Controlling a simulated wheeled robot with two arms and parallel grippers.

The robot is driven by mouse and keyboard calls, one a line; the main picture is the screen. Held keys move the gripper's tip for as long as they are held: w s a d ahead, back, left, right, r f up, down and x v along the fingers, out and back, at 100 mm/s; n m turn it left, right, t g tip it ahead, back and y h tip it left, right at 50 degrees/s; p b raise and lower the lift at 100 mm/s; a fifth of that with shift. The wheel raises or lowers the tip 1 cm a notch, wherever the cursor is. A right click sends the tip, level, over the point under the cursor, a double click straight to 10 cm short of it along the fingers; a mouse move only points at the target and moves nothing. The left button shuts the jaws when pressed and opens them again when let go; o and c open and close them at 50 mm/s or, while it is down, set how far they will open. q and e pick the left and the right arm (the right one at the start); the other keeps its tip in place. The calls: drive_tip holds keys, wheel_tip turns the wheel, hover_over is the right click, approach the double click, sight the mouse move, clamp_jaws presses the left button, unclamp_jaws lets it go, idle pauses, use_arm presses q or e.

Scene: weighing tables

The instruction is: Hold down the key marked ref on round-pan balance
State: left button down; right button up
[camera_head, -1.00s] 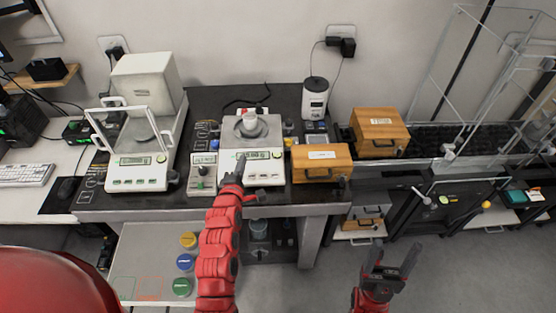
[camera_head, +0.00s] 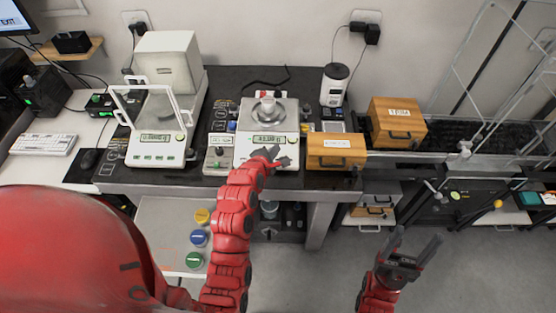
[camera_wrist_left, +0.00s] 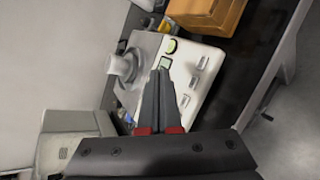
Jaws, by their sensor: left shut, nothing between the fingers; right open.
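The round-pan balance (camera_head: 251,124) is a white unit in the middle of the dark bench, with a metal piece (camera_head: 267,108) on its pan and a lit display. In the left wrist view the balance (camera_wrist_left: 183,72) shows several pale front keys (camera_wrist_left: 194,82) and a round green-ringed mark (camera_wrist_left: 171,46); key lettering is unreadable. My left gripper (camera_head: 279,156) is shut and empty over the balance's front part. In the wrist view its fingertips (camera_wrist_left: 160,74) overlap the display edge; I cannot tell if they touch. My right gripper (camera_head: 417,249) is open and empty, low at the right, away from the bench.
A balance with a glass-sided shield (camera_head: 157,137) stands left, and a small grey device (camera_head: 218,154) stands directly left of the round-pan balance. A wooden box (camera_head: 336,149) sits close at its right, with another (camera_head: 397,122) behind. A white cylinder device (camera_head: 334,85) stands at the back.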

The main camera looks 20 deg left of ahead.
sight(275, 160)
use_arm(q)
drive_tip(key=shift+w+a+f+b, duration=0.1)
drive_tip(key=shift+w+f+b, duration=0.3)
drive_tip(key=shift+f+b, duration=0.65)
drive_tip(key=shift+w+a+f+b, duration=0.15)
drive_tip(key=shift+w+f+b, duration=0.25)
drive_tip(key=shift+f, duration=1.15)
drive_tip(key=shift+w+a+f+b, duration=0.1)
drive_tip(key=shift+w+f+b, duration=0.25)
drive_tip(key=shift+f+b, duration=0.7)
drive_tip(key=shift+f, duration=0.35)
drive_tip(key=shift+w+f, duration=0.1)
drive_tip(key=shift+f, duration=0.15)
drive_tip(key=shift+w+a+f, duration=0.1)
drive_tip(key=shift+f, duration=0.3)
drive_tip(key=shift+r, duration=0.1)
idle(2.0)
drive_tip(key=shift+s+r+p, duration=0.25)
drive_tip(key=shift+r+p, duration=0.3)
drive_tip(key=shift+r, duration=0.15)
